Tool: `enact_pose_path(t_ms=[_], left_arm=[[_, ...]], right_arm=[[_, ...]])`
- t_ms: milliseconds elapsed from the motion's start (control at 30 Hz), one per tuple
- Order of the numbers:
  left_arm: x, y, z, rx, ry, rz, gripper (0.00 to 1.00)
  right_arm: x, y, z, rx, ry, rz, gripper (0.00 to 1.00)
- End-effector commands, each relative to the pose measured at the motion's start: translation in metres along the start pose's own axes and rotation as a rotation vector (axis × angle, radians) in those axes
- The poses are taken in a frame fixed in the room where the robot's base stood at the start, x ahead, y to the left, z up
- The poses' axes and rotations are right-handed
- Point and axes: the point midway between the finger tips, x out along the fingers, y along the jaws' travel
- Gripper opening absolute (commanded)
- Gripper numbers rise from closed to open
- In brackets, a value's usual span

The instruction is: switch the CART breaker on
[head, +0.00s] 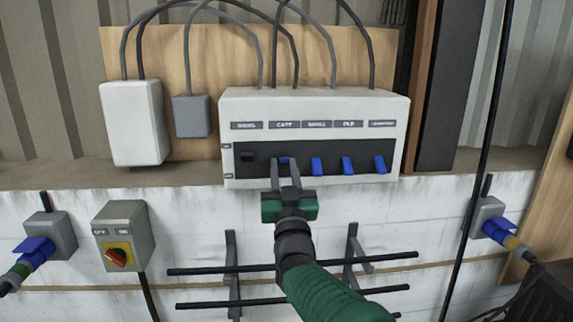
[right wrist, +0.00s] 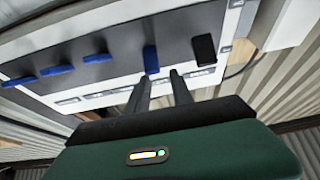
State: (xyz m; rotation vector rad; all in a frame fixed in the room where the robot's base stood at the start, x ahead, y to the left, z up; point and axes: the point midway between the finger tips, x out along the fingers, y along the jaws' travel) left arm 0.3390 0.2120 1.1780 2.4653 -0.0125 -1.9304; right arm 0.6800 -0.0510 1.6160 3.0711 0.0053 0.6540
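The white breaker box (head: 315,106) hangs on the wall with a dark panel and a row of labels. The CART breaker (head: 287,160) is a blue lever under the CART label, second from the left, partly hidden by my gripper. It also shows in the right wrist view (right wrist: 151,60). My right gripper (head: 287,164) is in front of the box. Its two fingers (right wrist: 159,76) are a little apart with nothing between them, tips close to the CART lever. I cannot tell whether they touch it. My left gripper is not in view.
A black lever (head: 248,156) sits left of CART; blue levers (head: 317,166) sit close on its right. Below are black rails (head: 290,268) on brackets and a grey box with a red-yellow knob (head: 117,256). Cables run above the box.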

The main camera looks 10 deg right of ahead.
Motion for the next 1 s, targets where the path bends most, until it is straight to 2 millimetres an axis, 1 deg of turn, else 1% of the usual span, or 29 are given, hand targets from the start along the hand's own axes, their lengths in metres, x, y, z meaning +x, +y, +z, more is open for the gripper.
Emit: enact_pose_path(t_ms=[33,67,233,400,833,1000], left_arm=[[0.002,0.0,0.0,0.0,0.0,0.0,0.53],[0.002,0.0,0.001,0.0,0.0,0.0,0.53],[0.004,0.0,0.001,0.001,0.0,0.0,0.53],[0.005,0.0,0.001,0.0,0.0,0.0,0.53],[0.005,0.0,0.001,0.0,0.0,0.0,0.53],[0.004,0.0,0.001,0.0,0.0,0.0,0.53]], right_arm=[[-0.003,0.009,-0.001,-0.003,-0.006,0.015,0.44],[-0.005,0.008,-0.004,-0.004,-0.005,0.015,0.44],[-0.018,0.001,-0.022,-0.003,0.003,0.007,0.44],[-0.029,-0.008,-0.037,-0.005,0.008,0.002,0.44],[-0.049,-0.01,-0.066,-0.005,0.009,-0.002,0.44],[-0.058,-0.007,-0.077,-0.003,0.009,0.0,0.44]])
